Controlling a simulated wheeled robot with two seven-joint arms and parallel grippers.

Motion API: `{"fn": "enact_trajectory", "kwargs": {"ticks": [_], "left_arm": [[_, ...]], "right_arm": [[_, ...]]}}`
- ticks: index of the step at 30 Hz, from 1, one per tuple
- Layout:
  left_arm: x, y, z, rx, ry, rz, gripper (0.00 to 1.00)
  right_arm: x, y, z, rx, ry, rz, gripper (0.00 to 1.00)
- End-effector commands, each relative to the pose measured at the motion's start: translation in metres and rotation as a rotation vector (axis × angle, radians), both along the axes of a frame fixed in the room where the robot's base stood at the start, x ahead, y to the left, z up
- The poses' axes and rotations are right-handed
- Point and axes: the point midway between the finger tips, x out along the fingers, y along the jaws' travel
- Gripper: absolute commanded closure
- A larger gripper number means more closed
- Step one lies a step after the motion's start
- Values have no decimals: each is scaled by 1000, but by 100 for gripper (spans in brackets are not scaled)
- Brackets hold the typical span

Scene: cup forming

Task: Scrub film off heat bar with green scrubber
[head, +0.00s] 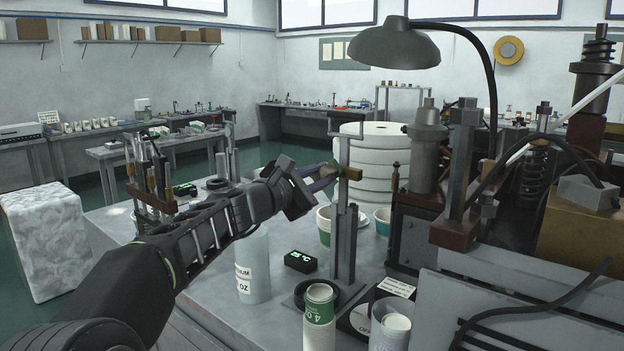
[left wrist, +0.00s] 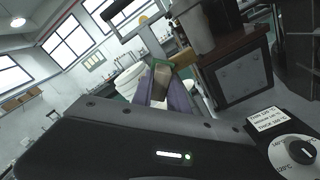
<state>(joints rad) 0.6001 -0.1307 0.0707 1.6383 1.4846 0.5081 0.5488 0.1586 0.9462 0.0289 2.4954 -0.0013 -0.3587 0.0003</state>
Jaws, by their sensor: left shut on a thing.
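My left gripper (head: 328,176) reaches in from the left, with purple fingers shut on the green scrubber (head: 331,169). Only a small green part shows past the fingertips. The scrubber is at the left end of the brass-brown heat bar (head: 353,173), which is mounted on a grey upright stand. They look touching or very close. I cannot make out film on the bar. My right gripper is not in view.
A white bottle (head: 252,265) and a small black display with green digits (head: 300,261) stand below my arm. Paper cups (head: 319,310) stand near the front. White rolls (head: 372,150) are stacked behind the stand. Heavy machinery (head: 425,180) and a lamp (head: 393,47) crowd the right.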

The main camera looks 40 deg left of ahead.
Motion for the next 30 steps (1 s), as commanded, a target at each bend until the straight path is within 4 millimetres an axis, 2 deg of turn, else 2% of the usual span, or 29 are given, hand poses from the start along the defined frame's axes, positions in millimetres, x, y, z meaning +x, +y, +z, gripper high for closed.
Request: {"fn": "enact_trajectory", "kwargs": {"ticks": [1,4,17,30], "left_arm": [[2,-8,-1,0,-1,-8,100],[2,-13,0,0,-1,-9,100],[3,-18,-1,-1,0,-13,100],[2,-53,-1,0,-1,-13,100]], "right_arm": [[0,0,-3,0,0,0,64],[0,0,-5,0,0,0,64],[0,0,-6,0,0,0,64],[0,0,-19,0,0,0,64]]}}
